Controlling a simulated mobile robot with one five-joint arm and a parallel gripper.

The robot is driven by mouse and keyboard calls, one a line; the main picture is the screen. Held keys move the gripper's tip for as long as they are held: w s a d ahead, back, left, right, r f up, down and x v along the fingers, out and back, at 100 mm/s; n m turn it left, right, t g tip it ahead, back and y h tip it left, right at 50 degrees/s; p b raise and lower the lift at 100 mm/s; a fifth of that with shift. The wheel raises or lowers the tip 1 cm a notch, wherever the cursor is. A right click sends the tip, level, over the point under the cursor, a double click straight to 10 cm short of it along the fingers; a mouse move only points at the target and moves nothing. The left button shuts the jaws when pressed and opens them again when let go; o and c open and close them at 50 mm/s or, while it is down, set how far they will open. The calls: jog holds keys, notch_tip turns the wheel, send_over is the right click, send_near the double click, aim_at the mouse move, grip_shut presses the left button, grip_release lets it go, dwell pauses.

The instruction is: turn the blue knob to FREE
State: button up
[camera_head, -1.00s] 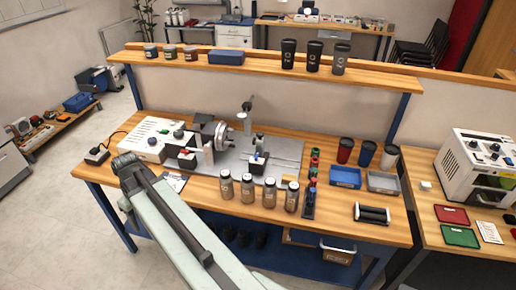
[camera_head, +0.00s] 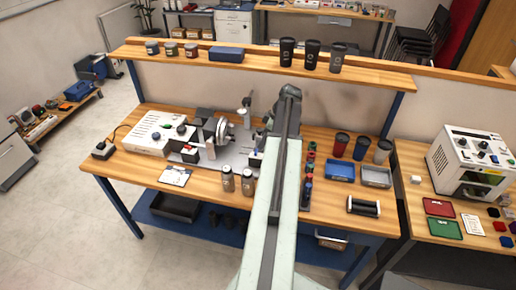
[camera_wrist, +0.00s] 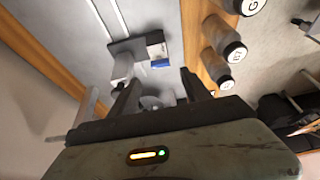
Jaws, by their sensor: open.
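A small blue part, which looks like the blue knob, shows in the wrist view (camera_wrist: 160,64) on a dark and pale block on the grey plate. In the head view the knob (camera_head: 256,153) is only a small blue spot beside my arm, partly hidden. Its markings and pointer direction are too small to read. My gripper (camera_wrist: 158,77) is open in the wrist view, its two dark fingers apart with nothing held. The blue part lies beyond the fingertips, apart from them. In the head view my arm reaches over the bench and its end is above the plate's right part.
The white control box (camera_head: 155,133) and the chuck (camera_head: 222,130) are left. Small coloured items, cups (camera_head: 361,147) and a blue tray (camera_head: 341,171) are right.

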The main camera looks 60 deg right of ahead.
aim_at(256, 151)
jog(key=b+x, duration=0.5)
jog(key=x, duration=0.1)
jog(key=shift+f, duration=0.3)
jog(key=shift+w+a+f+b, duration=0.1)
jog(key=shift+w+f+b, duration=0.1)
jog(key=shift+f+b, duration=0.25)
jog(key=shift+r, duration=0.2)
